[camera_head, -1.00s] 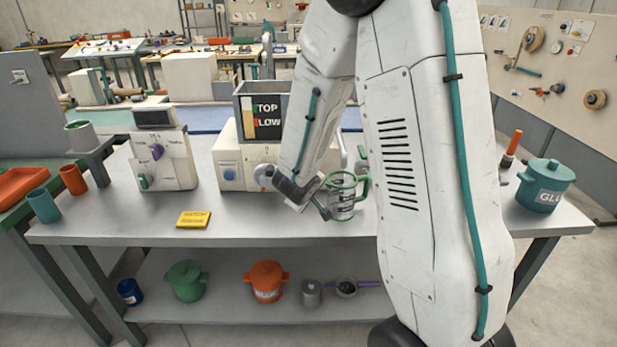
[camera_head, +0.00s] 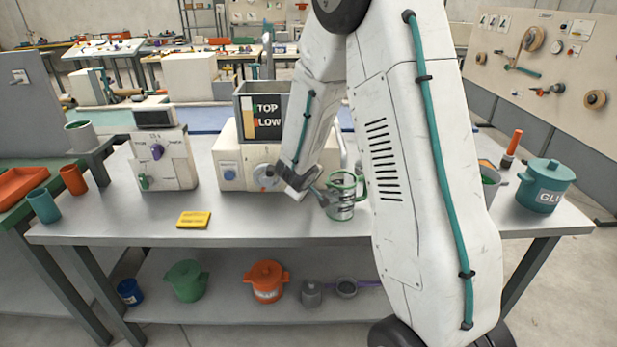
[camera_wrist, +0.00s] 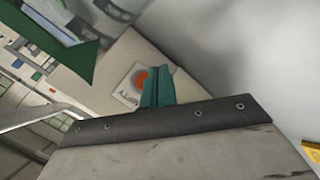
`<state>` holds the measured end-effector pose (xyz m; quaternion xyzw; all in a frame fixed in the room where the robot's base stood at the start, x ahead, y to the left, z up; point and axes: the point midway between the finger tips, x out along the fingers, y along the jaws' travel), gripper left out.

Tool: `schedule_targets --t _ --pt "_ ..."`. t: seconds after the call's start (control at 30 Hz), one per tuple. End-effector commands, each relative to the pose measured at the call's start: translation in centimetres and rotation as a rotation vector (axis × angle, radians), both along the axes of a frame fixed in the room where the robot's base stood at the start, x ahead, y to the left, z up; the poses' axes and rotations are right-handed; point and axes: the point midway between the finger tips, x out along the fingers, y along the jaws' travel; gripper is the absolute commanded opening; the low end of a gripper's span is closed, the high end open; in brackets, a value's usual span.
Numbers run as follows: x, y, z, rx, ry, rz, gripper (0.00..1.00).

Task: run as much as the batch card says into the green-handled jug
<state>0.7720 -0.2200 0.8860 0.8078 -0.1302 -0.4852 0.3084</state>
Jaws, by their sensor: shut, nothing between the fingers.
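The green-handled jug (camera_head: 345,208) is clear with a green rim and stands upright on the bench, in front of the white machine (camera_head: 229,170). My gripper (camera_head: 324,199) is low at the jug's left side; I cannot tell whether it touches. In the wrist view its teal fingers (camera_wrist: 157,88) are together and empty. A green shape fills that view's upper left; I cannot tell what it is. The machine carries a hopper with a dark sign (camera_head: 268,117) and a round dial (camera_head: 265,177). A yellow card (camera_head: 194,220) lies on the bench, its writing too small to read.
A white control box (camera_head: 164,160) with a small display and knobs stands left. A teal glue pot (camera_head: 546,186) and a grey container (camera_head: 490,180) stand right. Several pots, including an orange one (camera_head: 267,282), sit on the lower shelf. The front left bench is mostly clear.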

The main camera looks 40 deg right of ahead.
Motion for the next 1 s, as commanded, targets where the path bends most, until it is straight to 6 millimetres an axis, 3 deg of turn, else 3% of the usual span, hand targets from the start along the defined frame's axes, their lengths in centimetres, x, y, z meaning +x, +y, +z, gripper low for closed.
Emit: schedule_targets --t 0.3,1.0 --pt "2.2 -1.5 0.0 0.000 -0.002 -0.001 0.00" --pt "2.4 -1.6 0.0 0.001 -0.002 0.001 0.00"
